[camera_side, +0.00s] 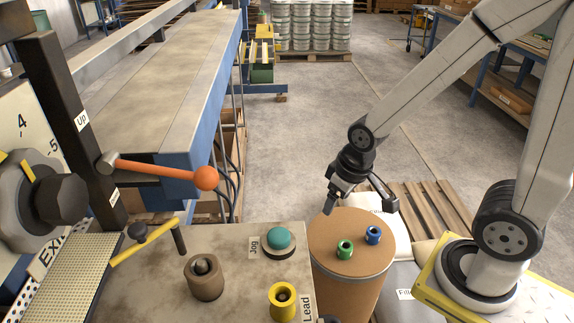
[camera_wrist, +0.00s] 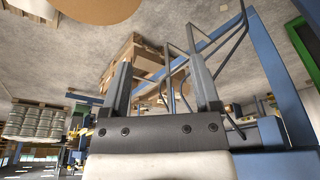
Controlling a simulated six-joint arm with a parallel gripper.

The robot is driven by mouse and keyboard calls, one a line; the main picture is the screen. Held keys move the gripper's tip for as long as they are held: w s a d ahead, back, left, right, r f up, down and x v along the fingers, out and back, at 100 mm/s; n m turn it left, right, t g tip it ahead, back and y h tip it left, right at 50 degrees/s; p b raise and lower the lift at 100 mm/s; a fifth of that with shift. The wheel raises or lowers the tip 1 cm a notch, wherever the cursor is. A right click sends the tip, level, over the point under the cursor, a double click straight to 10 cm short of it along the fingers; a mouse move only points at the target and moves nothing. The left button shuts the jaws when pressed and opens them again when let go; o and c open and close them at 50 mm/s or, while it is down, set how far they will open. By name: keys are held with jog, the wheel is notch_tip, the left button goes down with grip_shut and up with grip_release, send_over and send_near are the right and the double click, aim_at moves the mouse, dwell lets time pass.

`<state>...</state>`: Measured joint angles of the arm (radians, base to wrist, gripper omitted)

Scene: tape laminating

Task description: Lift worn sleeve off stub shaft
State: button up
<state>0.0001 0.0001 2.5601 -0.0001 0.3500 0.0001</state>
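A brown, worn-looking sleeve (camera_side: 205,285) stands upright around a dark stub shaft (camera_side: 202,266) on the worktop at the lower middle of the side view. A yellow flanged sleeve (camera_side: 283,309) sits around another dark post to its right. My gripper (camera_side: 332,200) hangs tilted beyond the worktop's right edge, near the drum's far left rim, well apart from both sleeves. In the wrist view, its two fingers (camera_wrist: 158,62) are spread wide with nothing between them. Neither sleeve can be made out in the wrist view.
A teal Jog button (camera_side: 278,238) stands behind the sleeves. An orange-handled lever (camera_side: 160,170) and a yellow-handled lever (camera_side: 143,243) stick out at left.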

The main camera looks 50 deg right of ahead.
jog(key=shift+o, duration=0.7)
jog(key=w+a+r+n+t+y, duration=0.2)
jog(key=w+a+r+n, duration=0.3)
jog(key=a+r, duration=0.5)
jog(key=w+a+r+n+t+y, duration=0.4)
jog(key=a+r, duration=0.4)
jog(key=r, duration=0.4)
jog(key=s+a+r+n+g, duration=0.1)
jog(key=a+r+n+g, duration=0.15)
jog(key=a, duration=0.45)
jog(key=n+g, duration=0.5)
send_over(205, 262)
jog(key=d, duration=0.2)
notch_tip(205, 262, down, 6)
jog(key=shift+s+f+g+h, duration=0.1)
jog(key=shift+f+g+h, duration=0.25)
jog(key=shift+f+h, duration=0.35)
jog(key=shift+x, duration=1.15)
